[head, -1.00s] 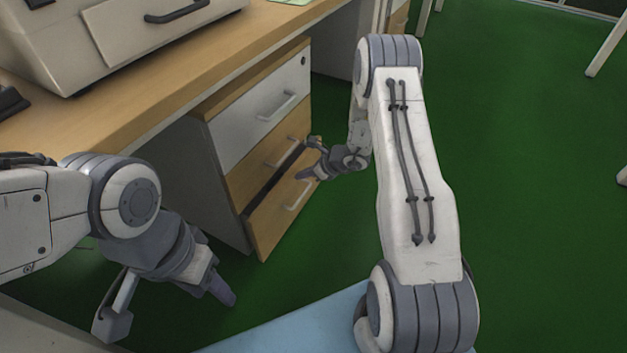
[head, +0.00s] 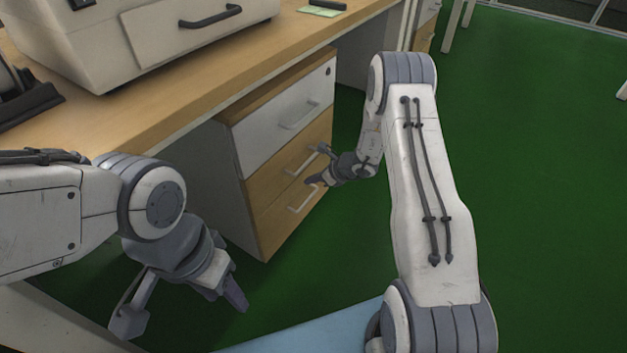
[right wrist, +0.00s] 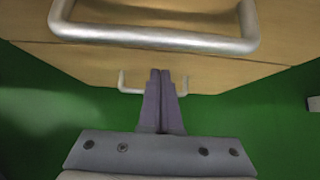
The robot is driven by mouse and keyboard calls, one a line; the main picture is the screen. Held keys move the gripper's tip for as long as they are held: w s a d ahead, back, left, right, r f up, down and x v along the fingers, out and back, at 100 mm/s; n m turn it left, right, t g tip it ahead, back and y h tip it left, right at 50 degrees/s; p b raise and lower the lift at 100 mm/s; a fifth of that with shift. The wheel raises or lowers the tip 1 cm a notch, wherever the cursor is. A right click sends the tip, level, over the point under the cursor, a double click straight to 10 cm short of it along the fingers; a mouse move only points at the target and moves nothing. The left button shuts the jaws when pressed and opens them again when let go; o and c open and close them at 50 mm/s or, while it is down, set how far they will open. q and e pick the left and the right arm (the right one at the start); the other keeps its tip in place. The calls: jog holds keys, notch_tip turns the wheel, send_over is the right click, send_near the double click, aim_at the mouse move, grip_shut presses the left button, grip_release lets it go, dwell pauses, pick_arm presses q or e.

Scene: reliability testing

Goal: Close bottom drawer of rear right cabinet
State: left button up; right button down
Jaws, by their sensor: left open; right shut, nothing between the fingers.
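The cabinet (head: 243,160) stands under the desk, with a white top drawer (head: 285,128) and two wooden drawers below. The bottom drawer (head: 272,228) looks flush with the cabinet front. Its handle shows in the right wrist view (right wrist: 126,84), partly hidden behind my fingers. The middle drawer's handle (right wrist: 155,38) is larger and nearer in that view. My right gripper (head: 312,168) is shut and empty, in front of the lower drawers; its fingertips in the right wrist view (right wrist: 160,72) overlap the bottom drawer's front. My left gripper (head: 190,310) is open and empty, left of the cabinet.
The wooden desk (head: 180,112) overhangs the cabinet and carries a large beige machine (head: 165,45). Green floor (head: 540,170) is free to the right. A light blue surface (head: 310,332) lies at the bottom, near my right arm.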

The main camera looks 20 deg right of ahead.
jog(key=s+d+f+p+v, duration=0.15)
jog(key=p+v, duration=0.25)
jog(key=v, duration=0.9)
jog(key=s+a+r+n+g+y+p, duration=0.1)
jog(key=s+a+r+n+g, duration=0.3)
jog(key=a+r+n, duration=0.55)
jog(key=s+a+r+n+g+y+p, duration=0.15)
jog(key=s+a+r+n, duration=0.45)
jog(key=a, duration=0.7)
jog(key=s+a+r+n+g+h+p, duration=0.1)
jog(key=s+r+n+h, duration=0.3)
jog(key=s+n, duration=0.6)
jog(key=s+r+n+g+h+p, duration=0.1)
jog(key=s+r+n+h, duration=0.2)
jog(key=s+r+n, duration=0.5)
pick_arm(q)
notch_tip(320, 180, up, 47)
jog(key=p, duration=3.8)
jog(key=shift+s+d, duration=0.3)
jog(key=shift+s, duration=0.15)
pick_arm(e)
jog(key=s+r+n, duration=0.2)
jog(key=s+r, duration=0.1)
jog(key=r, duration=3.3)
jog(key=shift+d, duration=0.2)
